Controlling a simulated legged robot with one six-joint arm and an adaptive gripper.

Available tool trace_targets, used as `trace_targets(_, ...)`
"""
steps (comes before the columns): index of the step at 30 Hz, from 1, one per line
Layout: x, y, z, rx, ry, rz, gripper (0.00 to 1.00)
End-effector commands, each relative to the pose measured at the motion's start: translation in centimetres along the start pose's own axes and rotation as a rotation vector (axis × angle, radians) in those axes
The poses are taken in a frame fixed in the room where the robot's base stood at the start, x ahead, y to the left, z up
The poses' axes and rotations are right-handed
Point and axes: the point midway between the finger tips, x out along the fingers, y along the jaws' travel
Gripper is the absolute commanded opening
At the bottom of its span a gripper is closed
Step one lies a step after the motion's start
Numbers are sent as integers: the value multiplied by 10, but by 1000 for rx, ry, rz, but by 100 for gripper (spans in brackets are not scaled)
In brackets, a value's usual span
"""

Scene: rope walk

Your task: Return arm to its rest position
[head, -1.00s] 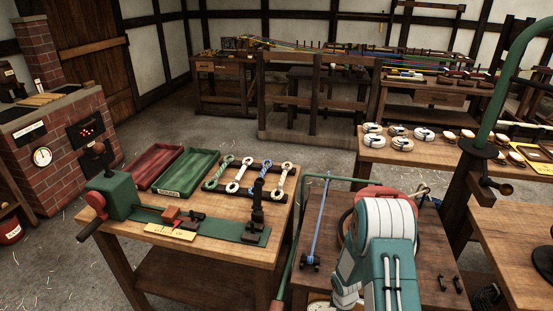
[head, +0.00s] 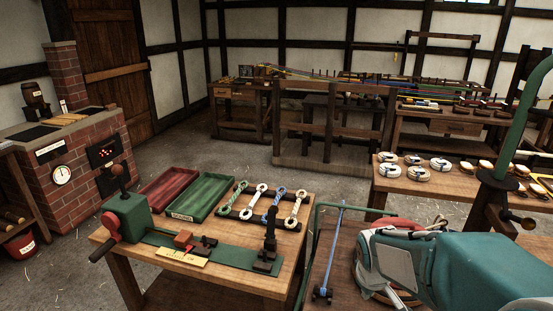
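My arm (head: 480,268) shows at the lower right of the head view, as a large teal link with a grey and white joint at its left end. It lies low in the picture, in front of the dark-topped table (head: 340,250). No fingers of my gripper can be made out, so whether it holds anything is not shown.
The near bench (head: 285,235) bears a green crank device (head: 128,218), a red tray (head: 168,187), a green tray (head: 203,197) and several rope loops. A green post (head: 515,125) stands at the right. White coils (head: 418,172) lie on the right table. A brick stove (head: 70,170) stands at the left. Open floor lies behind the bench.

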Motion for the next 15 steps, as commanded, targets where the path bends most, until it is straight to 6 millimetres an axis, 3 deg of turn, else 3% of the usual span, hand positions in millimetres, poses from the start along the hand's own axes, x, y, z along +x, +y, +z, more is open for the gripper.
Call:
trace_targets(1, -18, -4, 4, 34, 23, 7, 0)
trace_targets(6, -67, -21, 24, 161, 78, 3, 0)
trace_targets(15, -132, -58, 69, 372, 184, -32, 0)
